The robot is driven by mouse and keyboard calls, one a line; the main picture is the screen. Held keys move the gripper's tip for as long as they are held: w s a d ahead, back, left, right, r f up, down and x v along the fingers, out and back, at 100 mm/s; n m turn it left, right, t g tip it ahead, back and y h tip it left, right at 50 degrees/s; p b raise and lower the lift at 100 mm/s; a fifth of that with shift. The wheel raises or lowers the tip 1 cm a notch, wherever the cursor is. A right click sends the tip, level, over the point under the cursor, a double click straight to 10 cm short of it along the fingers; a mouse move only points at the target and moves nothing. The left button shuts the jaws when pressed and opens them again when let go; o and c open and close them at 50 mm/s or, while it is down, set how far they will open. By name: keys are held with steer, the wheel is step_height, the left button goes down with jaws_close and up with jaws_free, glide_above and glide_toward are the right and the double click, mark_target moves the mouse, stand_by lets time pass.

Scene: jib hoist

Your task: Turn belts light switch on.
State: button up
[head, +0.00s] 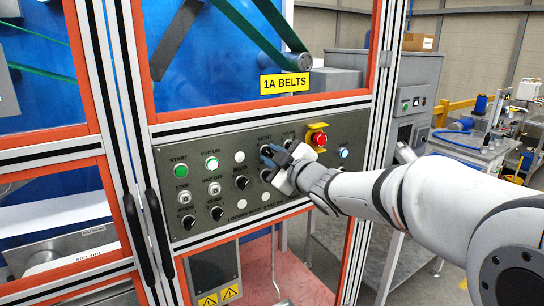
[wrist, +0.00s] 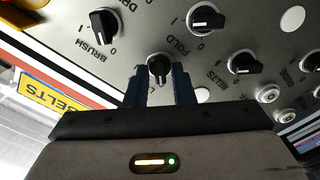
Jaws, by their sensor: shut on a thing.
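The grey control panel (head: 255,190) sits under the yellow "1A BELTS" sign (head: 285,82). The black light switch knob (head: 266,150) is under the "LIGHT" label in the upper row, partly covered by my gripper (head: 272,157) in the head view. In the wrist view, upside down, my gripper (wrist: 160,82) has its dark fingers on both sides of this knob (wrist: 159,66), shut on it. Its white pointer line runs roughly up and down in that picture. The knob's own label is hidden there by the gripper.
Close by are the BRUSH knob (wrist: 104,22), FOLD knob (wrist: 205,20) and BELTS knob (wrist: 243,63). A red emergency stop (head: 318,139) in a yellow guard stands out at the upper right. Door handles (head: 160,232) stick out at the left.

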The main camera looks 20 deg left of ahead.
steer(key=shift+m, duration=0.4)
jaws_close()
steer(key=m+p, duration=0.1)
steer(key=m, duration=0.2)
steer(key=shift+r+p, duration=0.1)
steer(key=shift+p, duration=0.25)
steer(key=m+p, duration=0.2)
steer(key=m, duration=0.3)
steer(key=shift+r, duration=0.1)
steer(key=m+p, duration=0.2)
steer(key=m, duration=0.2)
steer(key=shift+w+m, duration=0.1)
steer(key=shift+m, duration=0.3)
steer(key=shift+m+p, duration=0.85)
steer(key=shift+m, duration=1.25)
steer(key=o, duration=0.7)
jaws_free()
steer(key=shift+d, duration=0.1)
